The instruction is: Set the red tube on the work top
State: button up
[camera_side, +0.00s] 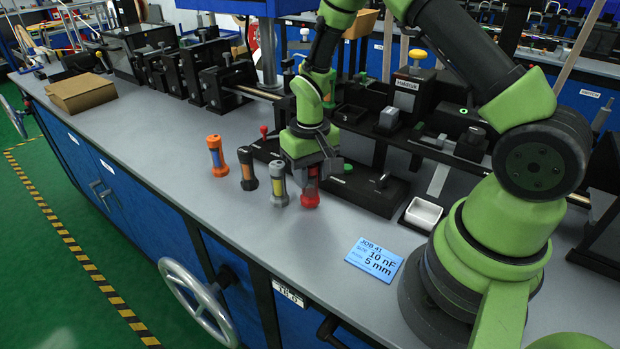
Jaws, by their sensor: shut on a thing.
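The red tube (310,190) stands upright at the right end of a short row of tubes, with its base at or very close to the grey work top (190,232). My gripper (311,172) points down over it and is shut on its upper part. The fingers hide the tube's top. I cannot tell whether the base touches the surface.
A grey tube (279,186), a black tube (247,170) and an orange tube (216,157) stand to the left, the grey one close to my gripper. Black fixtures (365,188) stand behind. A blue job card (374,259) lies at the front right. The front left surface is clear.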

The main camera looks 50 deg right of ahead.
notch_tip(320, 180, up, 8)
jog(key=shift+r, duration=0.1)
jog(key=shift+s+a+r+n, duration=0.3)
jog(key=shift+a+r+n, duration=0.1)
jog(key=shift+a, duration=0.15)
jog(key=s+a+n, duration=0.3)
jog(key=a, duration=0.1)
jog(key=shift+n, duration=0.3)
jog(key=shift+s+f, duration=0.15)
jog(key=shift+f, duration=2.2)
jog(key=shift+s+f, duration=0.1)
jog(key=shift+f, duration=2.25)
jog(key=shift+f, duration=0.15)
jog(key=o, duration=1)
jog(key=shift+o, duration=0.2)
